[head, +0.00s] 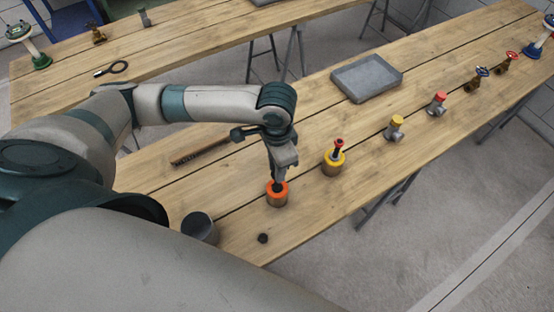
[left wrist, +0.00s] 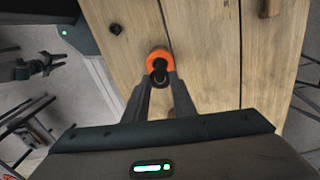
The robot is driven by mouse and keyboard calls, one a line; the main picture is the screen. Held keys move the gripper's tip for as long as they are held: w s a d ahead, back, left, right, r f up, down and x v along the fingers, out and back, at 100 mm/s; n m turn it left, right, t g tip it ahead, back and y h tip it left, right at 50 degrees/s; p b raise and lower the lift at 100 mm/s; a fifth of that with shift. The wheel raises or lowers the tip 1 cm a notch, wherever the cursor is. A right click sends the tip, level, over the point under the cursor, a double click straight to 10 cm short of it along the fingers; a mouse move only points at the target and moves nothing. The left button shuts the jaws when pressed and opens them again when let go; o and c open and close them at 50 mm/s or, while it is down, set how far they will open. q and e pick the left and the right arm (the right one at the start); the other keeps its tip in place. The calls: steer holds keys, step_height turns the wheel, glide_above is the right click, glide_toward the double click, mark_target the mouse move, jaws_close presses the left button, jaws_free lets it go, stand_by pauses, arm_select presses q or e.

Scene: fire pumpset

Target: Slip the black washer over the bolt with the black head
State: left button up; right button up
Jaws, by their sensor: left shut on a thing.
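My left gripper (head: 277,183) points down at an orange-topped round stand (head: 278,200) near the table's front edge. In the left wrist view its fingers (left wrist: 160,80) are shut on a small dark part over the middle of the orange ring (left wrist: 158,53). Whether that part is the washer or the bolt head, and whether it touches the stand, I cannot tell. A small black piece (head: 263,238) lies in front; it also shows in the left wrist view (left wrist: 115,28). A yellow-topped stand (head: 333,166) holds a red-headed bolt (head: 339,145). My right gripper is out of view.
A dark grey cylinder (head: 200,228) stands left of the orange stand. A brown bar (head: 200,152) lies behind. A grey tray (head: 367,78) is at the back. Yellow and red capped fittings (head: 394,128) (head: 437,103) and valves (head: 477,77) line the right side.

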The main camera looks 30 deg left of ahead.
arm_select(q)
steer(key=shift+f, duration=0.3)
steer(key=o, duration=1.1)
steer(key=shift+r, duration=0.15)
steer(key=shift+r, duration=0.55)
steer(key=shift+r+b, duration=1.5)
steer(key=shift+r, duration=6.55)
